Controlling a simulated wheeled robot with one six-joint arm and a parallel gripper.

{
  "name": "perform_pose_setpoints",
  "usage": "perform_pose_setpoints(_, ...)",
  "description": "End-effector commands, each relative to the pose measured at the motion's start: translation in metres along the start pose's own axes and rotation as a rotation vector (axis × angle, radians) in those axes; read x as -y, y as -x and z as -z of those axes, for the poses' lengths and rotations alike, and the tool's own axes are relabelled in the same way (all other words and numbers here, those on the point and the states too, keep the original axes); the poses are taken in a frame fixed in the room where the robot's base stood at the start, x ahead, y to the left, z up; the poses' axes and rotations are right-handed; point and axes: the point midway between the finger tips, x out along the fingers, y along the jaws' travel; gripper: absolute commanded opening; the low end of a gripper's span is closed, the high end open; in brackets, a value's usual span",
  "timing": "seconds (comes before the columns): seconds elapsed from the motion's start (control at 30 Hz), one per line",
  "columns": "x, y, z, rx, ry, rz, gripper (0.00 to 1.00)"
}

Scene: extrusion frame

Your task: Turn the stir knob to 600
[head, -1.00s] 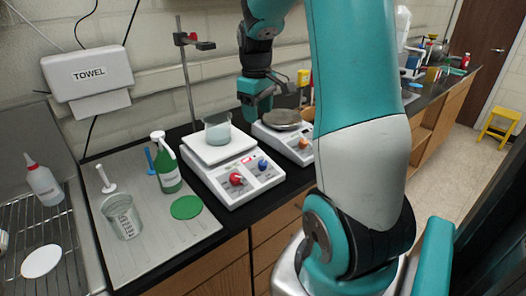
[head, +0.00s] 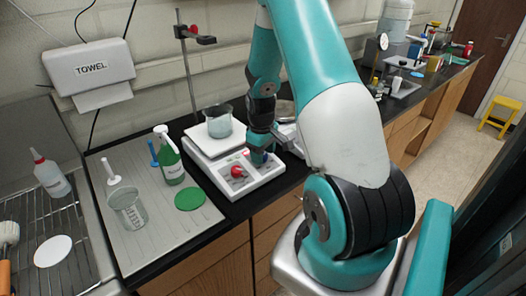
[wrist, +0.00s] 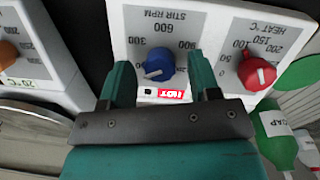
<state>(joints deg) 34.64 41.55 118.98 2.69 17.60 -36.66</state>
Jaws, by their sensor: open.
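The blue stir knob (wrist: 160,66) is on the sloped front panel of a white hotplate stirrer (head: 232,187), under a "STIR RPM" dial (wrist: 160,27) marked 300, 600 and 900. Its white pointer line points to the lower left in the wrist view, near the 0 end of the scale. My gripper (wrist: 161,78) is open, with one teal finger on each side of the knob and gaps visible. In the head view my gripper (head: 259,157) is down at the panel's right part and largely hides the knob.
A red heat knob (wrist: 256,73) is close beside one finger; it also shows in the head view (head: 237,172). A glass beaker (head: 219,121) stands on the stirrer's plate. A second device (wrist: 32,60) with an orange knob is on the other side. A green bottle (head: 170,163) stands left.

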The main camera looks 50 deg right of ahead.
Motion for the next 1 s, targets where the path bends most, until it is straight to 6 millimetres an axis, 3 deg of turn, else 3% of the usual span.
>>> perform_pose_setpoints(0.33, 0.0, -0.0047, -0.0001, 0.0, 0.0, 0.0, 0.56)
perform_pose_setpoints(0.57, 0.0, -0.0045, -0.0001, 0.0, 0.0, 0.0, 0.07)
perform_pose_setpoints(1.0, -0.0004, -0.0047, 0.0001, -0.001, -0.081, 0.017, 0.07)
